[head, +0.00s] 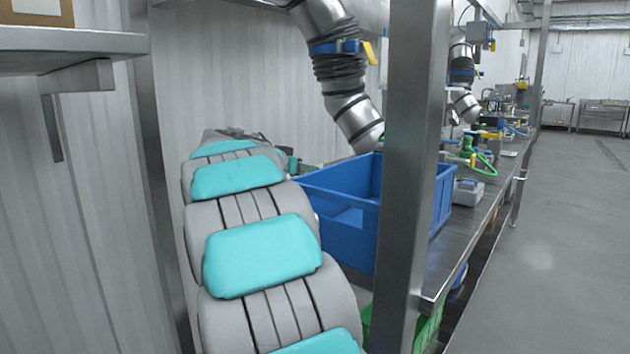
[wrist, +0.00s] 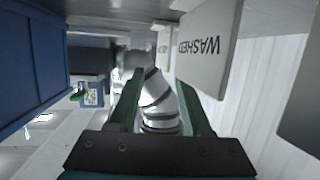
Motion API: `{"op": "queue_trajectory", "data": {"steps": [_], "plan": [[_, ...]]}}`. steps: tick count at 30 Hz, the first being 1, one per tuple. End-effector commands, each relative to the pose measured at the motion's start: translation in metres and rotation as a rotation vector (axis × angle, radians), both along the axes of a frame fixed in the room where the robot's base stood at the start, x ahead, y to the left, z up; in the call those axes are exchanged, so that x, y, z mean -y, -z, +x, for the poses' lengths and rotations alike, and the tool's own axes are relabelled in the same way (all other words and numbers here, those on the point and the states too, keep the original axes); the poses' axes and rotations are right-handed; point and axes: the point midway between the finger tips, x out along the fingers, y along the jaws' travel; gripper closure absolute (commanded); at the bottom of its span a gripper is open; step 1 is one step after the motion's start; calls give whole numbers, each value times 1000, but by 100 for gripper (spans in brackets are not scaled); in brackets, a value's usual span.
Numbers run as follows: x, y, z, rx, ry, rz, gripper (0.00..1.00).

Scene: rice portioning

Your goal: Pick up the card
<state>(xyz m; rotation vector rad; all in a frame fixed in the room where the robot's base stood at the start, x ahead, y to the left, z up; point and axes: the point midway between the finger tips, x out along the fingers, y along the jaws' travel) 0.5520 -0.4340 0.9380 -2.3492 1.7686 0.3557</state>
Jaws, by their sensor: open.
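A pale card (wrist: 208,48) marked "WASHED", its lettering upside down, shows in the upper right of the wrist view. A second pale card (wrist: 163,45) with partly visible lettering is behind it, and a blank pale panel (wrist: 302,95) is cut off at the right edge. My gripper (wrist: 160,78) is open, with two dark green fingers and nothing held between them. The "WASHED" card's lower left edge lies near the right fingertip in the picture; I cannot tell whether they touch. I make out no card or gripper in the head view.
A blue bin (head: 345,205) stands on the metal bench (head: 462,235) behind a steel post (head: 408,170). A metal shelf (head: 70,42) juts in at upper left. A jointed duct (head: 340,70) hangs over the bench. Open floor (head: 560,220) lies at right.

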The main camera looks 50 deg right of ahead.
Motion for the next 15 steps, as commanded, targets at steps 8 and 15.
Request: {"op": "queue_trajectory", "data": {"steps": [8, 15], "plan": [[33, 9, 14, 1, -1, 1, 51], [39, 12, 16, 1, -2, -1, 51]]}}
